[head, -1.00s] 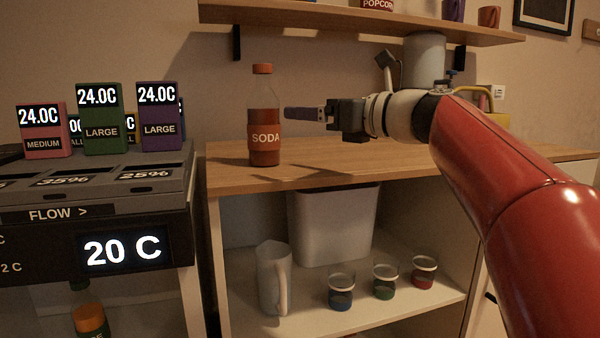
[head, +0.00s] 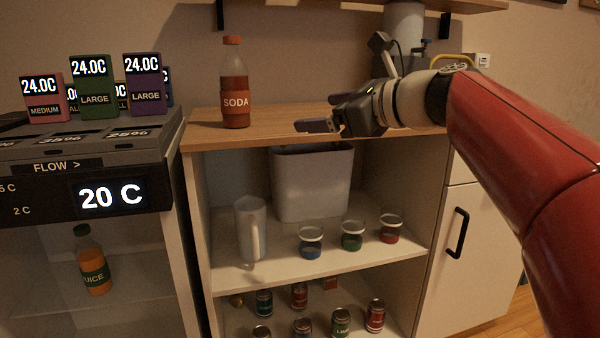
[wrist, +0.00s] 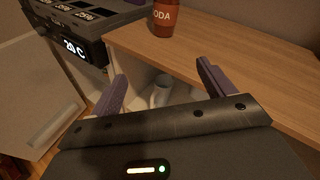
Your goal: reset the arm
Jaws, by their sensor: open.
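My gripper (head: 318,127) is at the end of my red arm, in front of the wooden counter's front edge in the head view. Its fingers point left and hold nothing. In the wrist view my gripper (wrist: 162,88) shows two purple fingers spread apart with a clear gap between them. The soda bottle (head: 236,100) stands upright on the counter (head: 208,134), to the left of the gripper and apart from it. The bottle (wrist: 164,18) also shows at the top of the wrist view.
A cooling unit with a 20 C display (head: 112,193) stands at left, with labelled boxes (head: 93,88) on top. Below the counter are a white bin (head: 312,185), a pitcher (head: 250,230), several cups (head: 352,236) and several cans (head: 375,316). A shelf hangs above.

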